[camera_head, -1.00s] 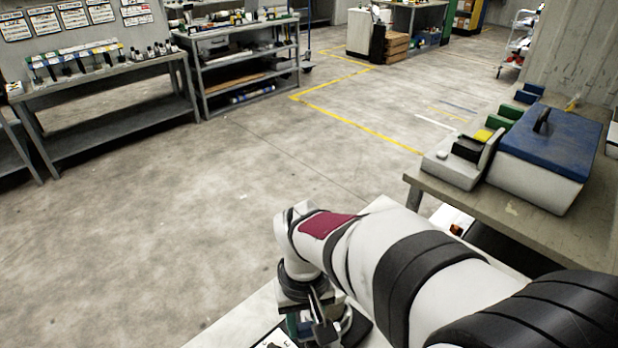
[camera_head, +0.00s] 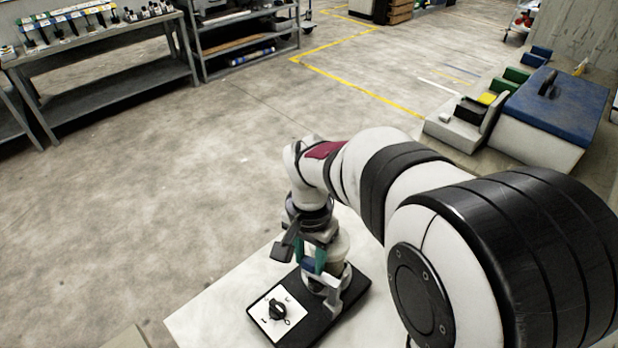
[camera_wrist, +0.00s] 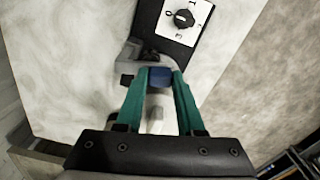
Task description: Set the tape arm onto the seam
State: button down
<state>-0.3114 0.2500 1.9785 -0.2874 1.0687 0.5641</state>
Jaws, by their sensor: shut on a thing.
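My gripper (camera_head: 315,262) has teal fingers and points down over a black-based device (camera_head: 338,310) on the pale bench. In the wrist view, its fingertips (camera_wrist: 160,78) are shut on a blue block (camera_wrist: 159,78). The block seems to be the grip of the grey tape arm (camera_wrist: 130,66), though the fingers hide part of the join. In the head view, grey parts stand on the base under and beside my gripper. A white plate with a black dial (camera_head: 277,311) sits at the base's left end. I cannot make out the seam.
The pale bench top (camera_head: 222,302) is clear left of the device. A blue-lidded box (camera_head: 555,105) and a grey holder (camera_head: 462,135) stand on another bench at the right. Shelving (camera_head: 245,45) stands across the open floor.

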jog(key=shift+w+d+m, duration=0.25)
jog(key=shift+w+m, duration=0.15)
jog(key=shift+m, duration=0.5)
jog(key=c, duration=0.5)
grip_release()
jog(key=shift+r, duration=0.1)
notch_tip(320, 180, up, 16)
jog(key=shift+f, duration=0.2)
